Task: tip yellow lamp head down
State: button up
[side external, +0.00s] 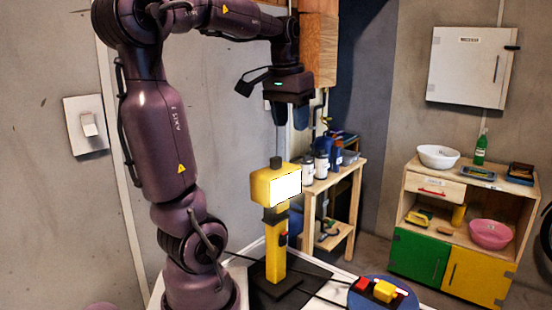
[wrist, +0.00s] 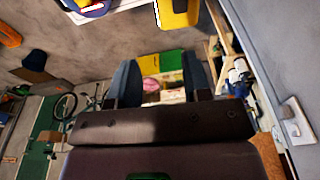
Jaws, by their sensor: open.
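The yellow lamp (side external: 275,250) stands upright on a dark base plate on the white table. Its boxy yellow head (side external: 262,188) has a bright white panel facing right and a dark knob on top. The head looks about level. My gripper (side external: 289,122) is above the lamp head, fingers pointing down, apart from it and empty. In the wrist view the two dark blue fingers (wrist: 160,82) are spread with nothing between them. A yellow part of the lamp (wrist: 178,12) shows at the top edge there, mostly cut off.
A blue round plate (side external: 382,296) with red and yellow pieces is right of the lamp. Dark cables cross the table. A wooden shelf (side external: 347,180) with jars stands behind, and a cabinet (side external: 470,225) with bowls is farther right. A wall is close on the left.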

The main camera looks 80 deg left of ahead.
aim_at(276, 157)
jog(key=shift+s+a+r+g+h, duration=0.6)
jog(key=shift+s+a+r, duration=0.05)
jog(key=shift+s+r, duration=0.8)
notch_tip(276, 157, down, 12)
jog(key=shift+r, duration=0.1)
grip_shut()
